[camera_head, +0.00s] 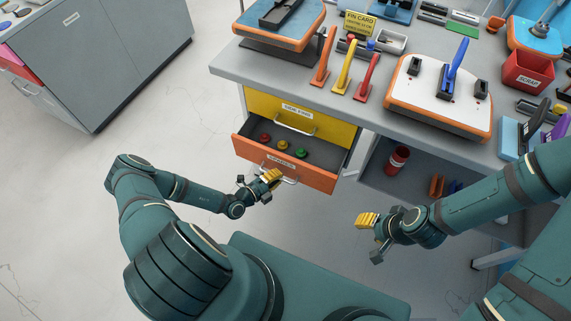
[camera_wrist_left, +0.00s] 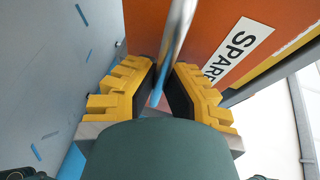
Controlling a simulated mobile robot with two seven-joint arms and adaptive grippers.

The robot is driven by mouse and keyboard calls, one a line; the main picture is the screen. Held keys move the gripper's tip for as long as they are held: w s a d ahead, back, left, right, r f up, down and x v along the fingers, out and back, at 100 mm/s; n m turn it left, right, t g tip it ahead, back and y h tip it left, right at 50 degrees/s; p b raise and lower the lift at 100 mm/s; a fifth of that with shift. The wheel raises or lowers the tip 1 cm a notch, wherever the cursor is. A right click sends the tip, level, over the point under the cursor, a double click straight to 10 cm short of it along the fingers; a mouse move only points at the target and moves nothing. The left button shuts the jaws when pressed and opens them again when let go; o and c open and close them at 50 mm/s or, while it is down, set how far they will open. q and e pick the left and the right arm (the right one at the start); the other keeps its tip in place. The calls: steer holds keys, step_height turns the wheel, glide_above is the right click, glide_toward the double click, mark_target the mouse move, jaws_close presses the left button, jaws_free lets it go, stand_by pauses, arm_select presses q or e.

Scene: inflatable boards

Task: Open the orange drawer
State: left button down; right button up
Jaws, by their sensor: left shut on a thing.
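The orange drawer (camera_head: 318,178) is pulled out below the yellow drawer of the workbench, and its inside shows. Its metal handle (camera_wrist_left: 178,30) runs between the yellow fingers of my left gripper (camera_wrist_left: 160,85). In the head view my left gripper (camera_head: 272,177) is at the left part of the orange front, shut on the handle. The drawer's label is partly visible in the left wrist view (camera_wrist_left: 238,48). My right gripper (camera_head: 366,219) is empty, away from the drawer to the right; whether its fingers are apart is unclear.
Red, yellow and green knobs (camera_head: 283,145) lie in the orange drawer. The yellow drawer (camera_head: 270,107) above is shut. A red cylinder (camera_head: 397,160) stands on the open shelf to the right. A grey cabinet (camera_head: 100,60) stands at the upper left; floor between is clear.

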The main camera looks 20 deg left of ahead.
arm_select(q)
steer(key=s+p, duration=0.1)
steer(key=s, duration=1)
steer(key=shift+s, duration=0.2)
steer(key=shift+a, duration=0.1)
steer(key=c, duration=1)
jaws_free()
steer(key=v, duration=1.2)
steer(key=shift+r, duration=0.1)
steer(key=shift+w, duration=0.1)
